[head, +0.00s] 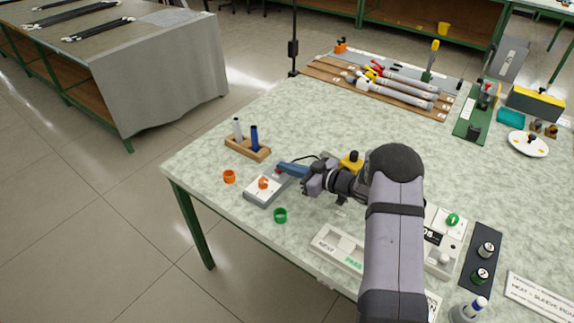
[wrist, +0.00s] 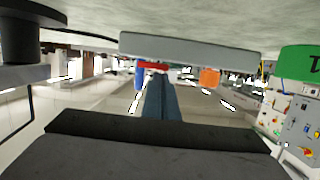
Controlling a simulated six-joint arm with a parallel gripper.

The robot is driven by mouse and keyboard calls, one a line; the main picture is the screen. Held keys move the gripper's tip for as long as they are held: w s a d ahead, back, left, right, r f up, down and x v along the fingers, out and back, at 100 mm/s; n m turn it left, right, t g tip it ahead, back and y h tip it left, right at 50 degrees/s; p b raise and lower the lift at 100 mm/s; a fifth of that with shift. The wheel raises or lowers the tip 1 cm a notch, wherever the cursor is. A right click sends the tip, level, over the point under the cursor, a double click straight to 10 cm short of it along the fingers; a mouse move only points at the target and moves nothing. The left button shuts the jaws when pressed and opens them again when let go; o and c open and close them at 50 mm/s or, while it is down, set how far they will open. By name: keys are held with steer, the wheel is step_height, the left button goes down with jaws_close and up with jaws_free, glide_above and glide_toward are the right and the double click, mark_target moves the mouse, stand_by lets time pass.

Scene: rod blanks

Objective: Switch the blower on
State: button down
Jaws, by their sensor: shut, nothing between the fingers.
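A wooden holder (head: 243,149) with a white and a blue rod stands just behind. A yellow-topped object (head: 350,162) is close behind my gripper. A white tray (head: 338,248) lies in front.

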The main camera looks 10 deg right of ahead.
steer(key=shift+s+f, duration=0.1)
steer(key=shift+f, duration=0.25)
steer(key=shift+a+r+p, duration=0.15)
steer(key=shift+r+p, duration=0.25)
steer(key=shift+r, duration=0.1)
steer(key=r+p, duration=0.2)
steer(key=r, duration=0.1)
steer(key=shift+s+a+r+p, duration=0.2)
steer(key=shift+s+a+p, duration=0.05)
steer(key=shift+p, duration=0.15)
steer(key=b+v, duration=0.2)
steer(key=v, duration=0.8)
steer(key=shift+s+a, duration=0.2)
steer(key=shift+f, duration=0.1)
